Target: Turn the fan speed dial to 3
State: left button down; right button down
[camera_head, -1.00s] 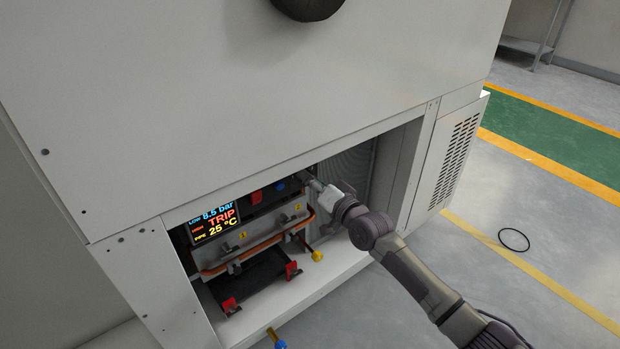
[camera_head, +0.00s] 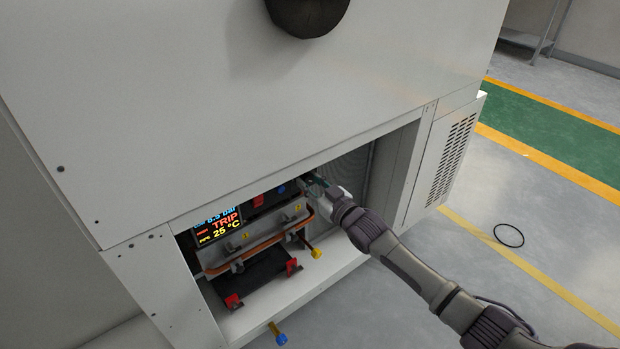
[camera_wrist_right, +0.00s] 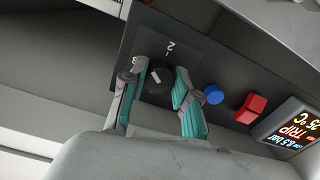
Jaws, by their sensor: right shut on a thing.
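The fan speed dial (camera_wrist_right: 158,82) is a round black knob with a white pointer mark, on a dark panel in the right wrist view. A white 2 is printed above it, and what looks like a 3 is at its upper left, partly by a finger. My right gripper (camera_wrist_right: 161,73) has one teal finger on each side of the dial and is shut on it. In the head view my right gripper (camera_head: 312,184) reaches into the cabinet opening at the panel's right end, and the dial is hidden there. My left gripper is not in view.
Beside the dial are a blue button (camera_wrist_right: 214,94) and a red switch (camera_wrist_right: 251,108). A display (camera_head: 220,224) reads TRIP and 25 °C. Below are an orange pipe loop (camera_head: 262,243) and a yellow-handled valve (camera_head: 316,253). The cabinet's upper front (camera_head: 200,120) overhangs the opening.

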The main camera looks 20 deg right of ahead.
jog(key=n+p, duration=0.1)
jog(key=n, duration=0.2)
jog(key=shift+f+n, duration=0.1)
jog(key=shift+n, duration=0.2)
pick_arm(q)
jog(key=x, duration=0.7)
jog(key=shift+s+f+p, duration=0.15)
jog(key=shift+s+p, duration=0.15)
jog(key=shift+p, duration=0.05)
pick_arm(e)
jog(key=shift+n, duration=1.9)
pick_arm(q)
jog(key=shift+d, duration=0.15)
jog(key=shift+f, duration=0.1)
pick_arm(e)
jog(key=c, duration=0.9)
grip_release()
jog(key=shift+o, duration=0.2)
jog(key=v, duration=1.2)
